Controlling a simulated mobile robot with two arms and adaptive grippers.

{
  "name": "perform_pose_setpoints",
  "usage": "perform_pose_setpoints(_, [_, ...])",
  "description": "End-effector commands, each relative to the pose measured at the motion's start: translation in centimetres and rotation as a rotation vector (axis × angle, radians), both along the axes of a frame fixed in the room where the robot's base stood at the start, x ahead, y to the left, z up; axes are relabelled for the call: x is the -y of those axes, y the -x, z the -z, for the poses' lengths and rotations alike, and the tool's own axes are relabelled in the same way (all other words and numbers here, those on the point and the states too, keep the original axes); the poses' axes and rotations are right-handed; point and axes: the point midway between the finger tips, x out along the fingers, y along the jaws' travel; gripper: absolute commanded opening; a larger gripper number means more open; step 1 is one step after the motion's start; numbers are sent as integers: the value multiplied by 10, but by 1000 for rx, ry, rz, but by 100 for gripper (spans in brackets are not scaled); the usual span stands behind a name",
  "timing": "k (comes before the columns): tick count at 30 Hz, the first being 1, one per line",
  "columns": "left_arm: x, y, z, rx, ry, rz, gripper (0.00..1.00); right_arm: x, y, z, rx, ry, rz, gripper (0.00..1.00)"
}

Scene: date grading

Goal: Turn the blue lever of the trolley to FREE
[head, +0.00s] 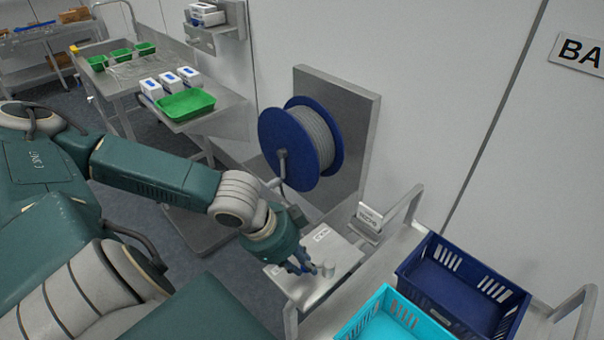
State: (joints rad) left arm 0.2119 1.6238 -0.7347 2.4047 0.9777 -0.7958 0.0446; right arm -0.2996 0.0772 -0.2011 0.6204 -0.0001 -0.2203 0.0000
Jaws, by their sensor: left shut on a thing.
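The trolley (408,238) stands at the lower right, with a pale metal plate (345,252) at its near left end. My left gripper (306,267) reaches down over this plate and is shut on the blue lever (294,268), of which only a small dark blue part shows beside the fingers. A short grey cylinder (328,269) stands on the plate just right of the fingers. A small label (321,235) lies on the plate, but its words are too small to read, so I cannot tell the lever's setting. My right gripper is out of view.
A dark blue crate (462,262) and a cyan crate (385,318) sit on the trolley. A blue hose reel (275,143) hangs on a metal panel behind my left forearm. A table with a green tray (186,104) and white boxes stands further back.

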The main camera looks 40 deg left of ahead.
Motion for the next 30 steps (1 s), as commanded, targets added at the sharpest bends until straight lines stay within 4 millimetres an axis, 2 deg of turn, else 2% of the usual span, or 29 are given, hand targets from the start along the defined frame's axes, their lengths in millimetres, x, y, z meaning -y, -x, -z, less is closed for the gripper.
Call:
perform_pose_setpoints(19, [2, -2, -3, 12, 3, -54, 0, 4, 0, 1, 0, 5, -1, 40])
perform_pose_setpoints(20, [2, -2, -3, 12, 3, -54, 26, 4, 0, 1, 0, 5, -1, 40])
perform_pose_setpoints(22, [2, -2, -3, 11, 2, -54, 39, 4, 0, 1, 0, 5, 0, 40])
perform_pose_setpoints(30, [2, 0, -2, 5, 0, -54, 39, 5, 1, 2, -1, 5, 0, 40])
